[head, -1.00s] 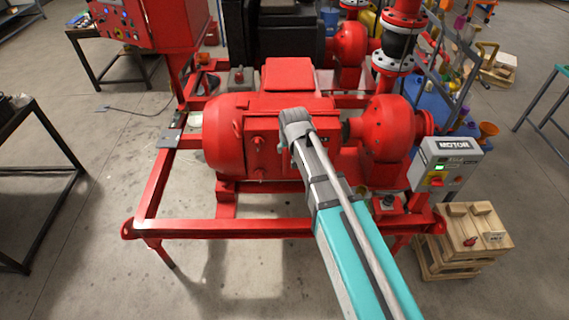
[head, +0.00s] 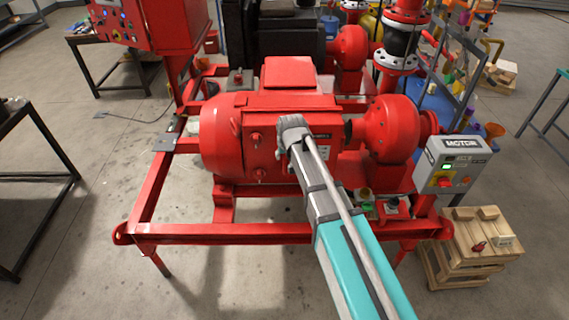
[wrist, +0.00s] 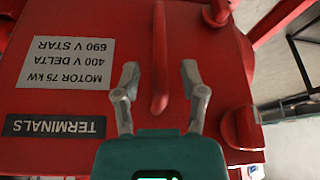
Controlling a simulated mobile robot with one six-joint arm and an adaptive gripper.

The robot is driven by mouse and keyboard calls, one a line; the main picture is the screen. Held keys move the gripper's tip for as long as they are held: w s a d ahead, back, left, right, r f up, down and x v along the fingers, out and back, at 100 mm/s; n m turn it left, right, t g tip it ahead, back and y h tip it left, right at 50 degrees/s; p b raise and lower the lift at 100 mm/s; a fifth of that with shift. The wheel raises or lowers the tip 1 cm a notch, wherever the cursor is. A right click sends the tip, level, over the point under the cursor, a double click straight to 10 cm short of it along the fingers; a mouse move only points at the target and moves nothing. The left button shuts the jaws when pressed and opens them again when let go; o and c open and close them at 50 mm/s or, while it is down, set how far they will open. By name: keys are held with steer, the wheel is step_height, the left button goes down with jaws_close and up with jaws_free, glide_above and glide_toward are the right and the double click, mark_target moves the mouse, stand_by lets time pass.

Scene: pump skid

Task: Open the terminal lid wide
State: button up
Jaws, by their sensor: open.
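The red terminal lid (wrist: 60,100) fills most of the wrist view, with upside-down labels reading TERMINALS and MOTOR 75 KW. Its red bar handle (wrist: 160,50) stands out from the face. My gripper (wrist: 160,75) is open, with one finger on each side of the handle and a gap on both sides. In the head view the lid (head: 262,150) is on the front of the red motor and looks shut. My gripper (head: 294,135) is in front of it, and my arm hides part of the lid and the handle.
Red knobs (wrist: 242,128) sit by the lid's edge. The red skid frame (head: 270,233) runs in front of the motor. A grey MOTOR switch box (head: 455,165) and a wooden crate (head: 470,260) stand at the right.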

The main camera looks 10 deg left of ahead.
mark_target(285, 157)
steer(key=shift+b+x, duration=1.3)
steer(key=shift+x, duration=0.5)
jaws_close()
